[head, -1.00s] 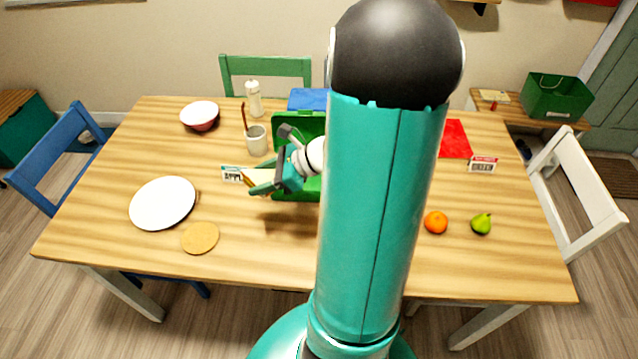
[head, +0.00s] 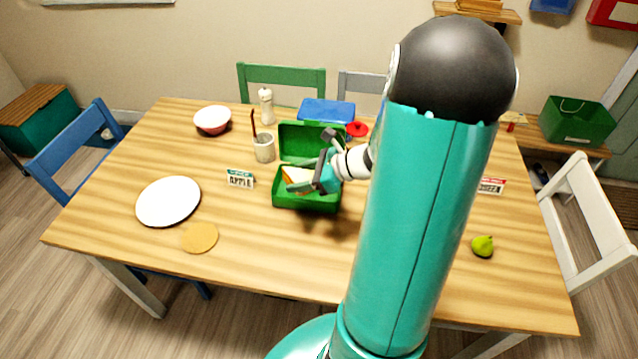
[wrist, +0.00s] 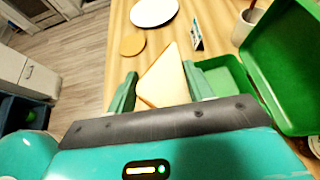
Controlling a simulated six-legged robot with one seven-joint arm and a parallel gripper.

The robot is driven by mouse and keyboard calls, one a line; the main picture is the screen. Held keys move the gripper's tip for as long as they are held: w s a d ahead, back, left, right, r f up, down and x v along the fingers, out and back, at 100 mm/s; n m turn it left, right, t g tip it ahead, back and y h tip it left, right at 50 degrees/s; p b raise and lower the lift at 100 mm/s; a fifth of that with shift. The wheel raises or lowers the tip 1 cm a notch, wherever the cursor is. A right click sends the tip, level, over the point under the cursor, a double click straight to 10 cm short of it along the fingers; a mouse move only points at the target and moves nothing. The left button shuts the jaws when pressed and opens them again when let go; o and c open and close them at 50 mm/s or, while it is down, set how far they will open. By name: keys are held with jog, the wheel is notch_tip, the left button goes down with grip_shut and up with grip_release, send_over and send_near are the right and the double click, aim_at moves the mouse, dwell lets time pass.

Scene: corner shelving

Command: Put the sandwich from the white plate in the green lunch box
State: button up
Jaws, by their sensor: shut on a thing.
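The sandwich (wrist: 164,82) is a pale triangle with a brown crust. My gripper (wrist: 158,88) is shut on it in the wrist view. In the head view my gripper (head: 303,184) is at the open green lunch box (head: 308,203), with a bit of the sandwich (head: 294,175) showing over the box's left part. I cannot tell whether the sandwich touches the box floor. The box's lid stands up at the back; the box also shows at right in the wrist view (wrist: 270,75). The white plate (head: 168,201) lies empty on the left of the table.
An APPLE card (head: 240,179) stands just left of the box. A cup (head: 264,148), a shaker (head: 267,106) and a red bowl (head: 212,120) stand behind. A round tan disc (head: 200,238) lies at front left. A pear (head: 482,246) is at right. The front middle is clear.

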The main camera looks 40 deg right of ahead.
jog(key=shift+w+d+f, duration=0.85)
jog(key=shift+d+f, duration=0.85)
jog(key=shift+f, duration=0.3)
jog(key=shift+w+d+f, duration=0.85)
jog(key=shift+d+f, duration=0.8)
jog(key=shift+f, duration=0.3)
jog(key=shift+w+d+f, duration=0.85)
jog(key=shift+d+f, duration=0.85)
jog(key=shift+f, duration=0.3)
jog(key=shift+f, duration=0.6)
jog(key=o, duration=0.6)
jog(key=shift+r, duration=0.15)
